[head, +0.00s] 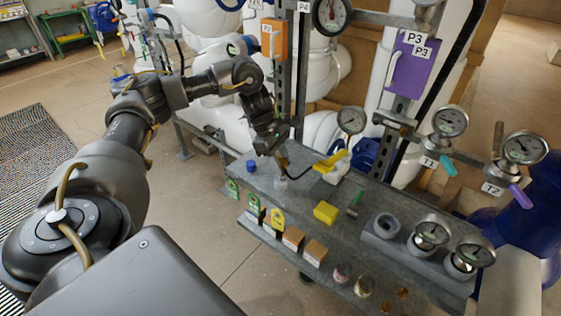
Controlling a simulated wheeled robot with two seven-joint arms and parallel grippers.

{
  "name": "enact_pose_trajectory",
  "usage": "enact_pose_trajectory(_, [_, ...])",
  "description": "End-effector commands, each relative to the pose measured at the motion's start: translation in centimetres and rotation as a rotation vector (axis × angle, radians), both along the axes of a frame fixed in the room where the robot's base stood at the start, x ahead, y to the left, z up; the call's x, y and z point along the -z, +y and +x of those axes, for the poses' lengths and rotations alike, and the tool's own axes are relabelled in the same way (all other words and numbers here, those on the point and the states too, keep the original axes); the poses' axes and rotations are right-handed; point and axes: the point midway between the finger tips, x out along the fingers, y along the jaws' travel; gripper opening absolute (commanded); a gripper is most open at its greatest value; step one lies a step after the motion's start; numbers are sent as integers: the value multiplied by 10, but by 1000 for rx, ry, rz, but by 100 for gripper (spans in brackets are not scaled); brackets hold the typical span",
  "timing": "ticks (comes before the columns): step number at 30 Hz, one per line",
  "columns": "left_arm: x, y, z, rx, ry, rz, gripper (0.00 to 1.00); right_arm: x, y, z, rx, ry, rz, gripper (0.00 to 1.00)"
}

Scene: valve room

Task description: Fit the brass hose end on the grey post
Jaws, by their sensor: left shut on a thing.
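My left gripper (271,143) reaches down over the far left part of the grey bench. It is shut on the brass hose end (282,161), which shows only as a small dark brownish piece at the fingertips. A dark hose (299,168) curves from there to the right. A short pale grey post (281,184) stands on the bench just below the fingertips. I cannot tell whether the hose end touches it. My right gripper is not in view.
A blue-capped item (251,166) stands left of the post. A yellow-handled tool (330,161) and a yellow block (326,212) are to the right. Gauges (432,232) stand at the right. An orange box (273,38) hangs behind the gripper.

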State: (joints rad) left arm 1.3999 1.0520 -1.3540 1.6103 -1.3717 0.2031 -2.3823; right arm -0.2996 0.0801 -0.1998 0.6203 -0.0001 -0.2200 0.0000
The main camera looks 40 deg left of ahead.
Motion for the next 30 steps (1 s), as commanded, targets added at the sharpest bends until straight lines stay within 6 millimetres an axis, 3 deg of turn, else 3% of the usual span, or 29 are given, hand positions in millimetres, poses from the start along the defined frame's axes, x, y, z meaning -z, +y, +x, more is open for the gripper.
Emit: enact_pose_trajectory(30, [8,0,0,0,0,0,14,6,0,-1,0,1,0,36])
